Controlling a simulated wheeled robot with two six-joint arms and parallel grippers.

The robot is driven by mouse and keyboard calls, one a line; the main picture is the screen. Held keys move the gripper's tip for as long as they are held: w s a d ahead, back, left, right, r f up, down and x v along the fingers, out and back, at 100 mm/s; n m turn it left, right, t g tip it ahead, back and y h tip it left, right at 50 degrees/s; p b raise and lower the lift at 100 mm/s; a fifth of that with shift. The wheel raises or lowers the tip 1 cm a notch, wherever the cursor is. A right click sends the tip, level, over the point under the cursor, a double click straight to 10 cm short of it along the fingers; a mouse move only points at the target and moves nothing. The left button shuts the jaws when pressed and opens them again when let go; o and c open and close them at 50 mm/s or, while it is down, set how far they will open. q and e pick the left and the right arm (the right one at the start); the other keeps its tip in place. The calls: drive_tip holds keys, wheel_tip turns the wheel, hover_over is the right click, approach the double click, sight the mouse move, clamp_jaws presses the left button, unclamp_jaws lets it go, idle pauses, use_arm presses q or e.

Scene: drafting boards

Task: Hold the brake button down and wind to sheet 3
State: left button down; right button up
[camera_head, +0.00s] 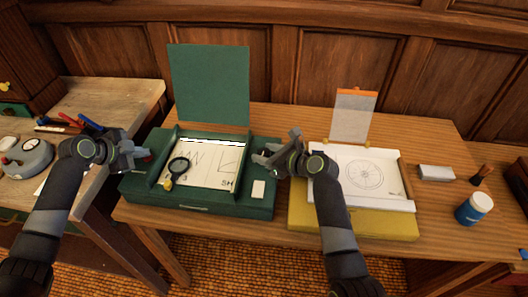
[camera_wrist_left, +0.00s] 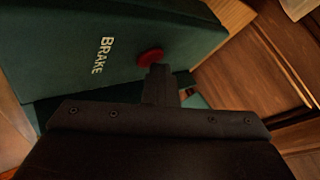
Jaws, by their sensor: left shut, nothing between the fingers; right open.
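The green drafting box (camera_head: 200,203) stands on the wooden table with its lid (camera_head: 210,85) upright. A white sheet (camera_head: 215,172) with line drawings shows in its window; its small lettering is hard to read. In the left wrist view, the box side reads BRAKE beside a round red button (camera_wrist_left: 150,57). My left gripper (camera_head: 140,157) is shut and empty at the box's left side. Its fingertips (camera_wrist_left: 158,72) are right at the button; I cannot tell whether they press it. My right gripper (camera_head: 272,155) is open at the box's right side. No winding handle is clearly visible there.
A yellow board (camera_head: 355,222) with a wheel drawing (camera_head: 364,174) stands close on the right. A blue jar (camera_head: 474,208) is further right. A side table (camera_head: 105,96) is at left.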

use_arm(q)
drive_tip(key=shift+f, duration=0.1)
use_arm(e)
drive_tip(key=shift+w+a+f, duration=0.2)
drive_tip(key=shift+w+a, duration=0.05)
drive_tip(key=shift+a, duration=0.15)
drive_tip(key=c, duration=0.7)
drive_tip(key=shift+n+g, duration=0.4)
drive_tip(key=shift+g, duration=0.1)
drive_tip(key=shift+n+g+y, duration=0.9)
drive_tip(key=shift+n+g, duration=0.3)
drive_tip(key=shift+n+g+y, duration=0.4)
drive_tip(key=shift+n+g, duration=1.1)
drive_tip(key=shift+g, duration=0.2)
